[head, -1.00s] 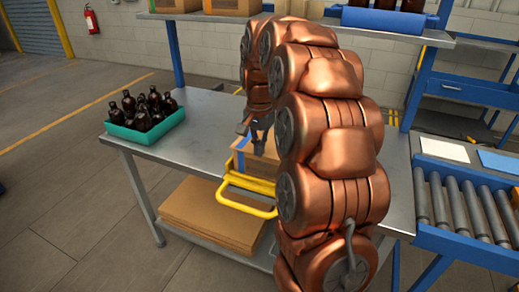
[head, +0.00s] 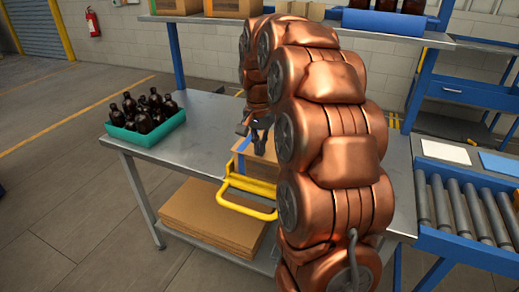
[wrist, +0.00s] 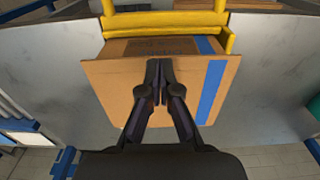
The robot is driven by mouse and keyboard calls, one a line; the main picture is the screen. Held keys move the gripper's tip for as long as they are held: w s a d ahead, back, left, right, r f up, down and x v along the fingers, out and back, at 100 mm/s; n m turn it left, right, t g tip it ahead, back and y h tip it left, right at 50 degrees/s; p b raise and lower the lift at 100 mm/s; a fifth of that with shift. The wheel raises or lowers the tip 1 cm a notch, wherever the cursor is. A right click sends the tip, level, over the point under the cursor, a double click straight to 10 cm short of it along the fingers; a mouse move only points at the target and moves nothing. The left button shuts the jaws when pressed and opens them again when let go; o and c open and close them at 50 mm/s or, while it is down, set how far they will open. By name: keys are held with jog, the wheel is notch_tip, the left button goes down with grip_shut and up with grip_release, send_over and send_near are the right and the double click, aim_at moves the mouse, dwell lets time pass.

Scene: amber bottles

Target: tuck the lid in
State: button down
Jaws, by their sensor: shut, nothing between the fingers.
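The brown cardboard carton (head: 262,168) stands on the metal table, mostly hidden behind my arm in the head view. In the wrist view its printed wall (wrist: 150,47) shows behind a plain cardboard panel, which looks like the lid (wrist: 105,88), with a blue stripe down its right side. The panel's near edge reaches toward me; I cannot tell whether its far edge is inside the carton. My gripper (wrist: 159,64) is shut and empty, its fingertips over the middle of the panel. I cannot tell whether they touch it. My gripper also shows in the head view (head: 258,136).
A yellow tubular frame (head: 248,206) stands against the carton at the table's front edge. A teal tray (head: 150,136) of several amber bottles stands at the table's left end. Bare table (head: 205,130) lies between tray and carton. A roller conveyor (head: 465,215) is at right.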

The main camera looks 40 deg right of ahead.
notch_tip(320, 180, up, 4)
jog(key=shift+r+p, duration=0.1)
jog(key=shift+p, duration=0.55)
notch_tip(320, 180, up, 10)
jog(key=b, duration=0.1)
dwell(0.4)
jog(key=s+a+f+n+p, duration=0.1)
jog(key=s+a+f+n, duration=0.3)
jog(key=s+a, duration=0.3)
jog(key=s+a+f+n+g+p, duration=0.1)
jog(key=s+a+f+n, duration=0.3)
jog(key=s, duration=0.9)
jog(key=s+a+f+n+g+p, duration=0.1)
jog(key=s+a+f+n+p, duration=0.1)
jog(key=s+a+f, duration=0.5)
jog(key=s+a+n, duration=0.1)
jog(key=s+a, duration=0.1)
jog(key=s, duration=0.1)
jog(key=shift+a+n+p, duration=0.3)
jog(key=shift+n, duration=0.1)
jog(key=shift+f, duration=0.1)
